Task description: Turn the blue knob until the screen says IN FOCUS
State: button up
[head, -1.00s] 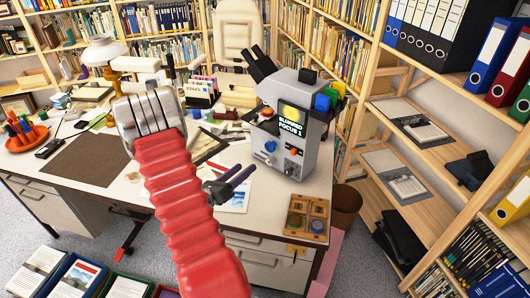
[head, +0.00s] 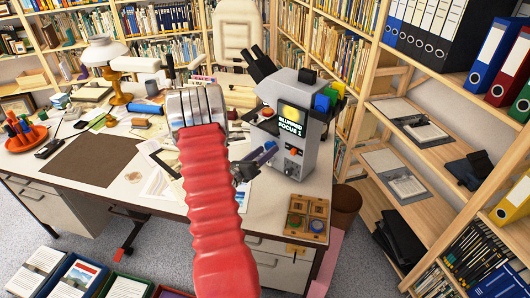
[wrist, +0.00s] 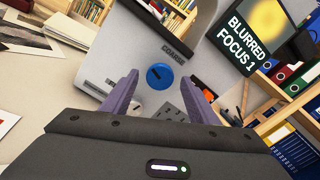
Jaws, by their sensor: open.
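The grey microscope (head: 300,140) stands on the right part of the desk. Its screen (head: 294,119) reads BLURRED FOCUS 1; the same screen (wrist: 259,35) shows at the upper right of the wrist view, tilted. The blue knob (wrist: 159,76) is on the microscope's front panel, with a dark slot across its face. My gripper (head: 267,151) is in front of the panel in the head view and hides most of the knob. In the wrist view its two purple fingers (wrist: 163,97) are apart, with the knob ahead between them. I see no contact with it.
An orange-red knob (head: 293,152) sits low on the microscope's front. A wooden tray with round pieces (head: 308,217) lies at the desk's front right corner. Loose papers and a brown mat (head: 93,161) lie to the left. Shelves (head: 440,160) stand on the right.

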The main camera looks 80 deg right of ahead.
jog(key=shift+s+d, duration=0.1)
jog(key=shift+d, duration=0.2)
jog(key=shift+c, duration=0.4)
jog(key=c, duration=1)
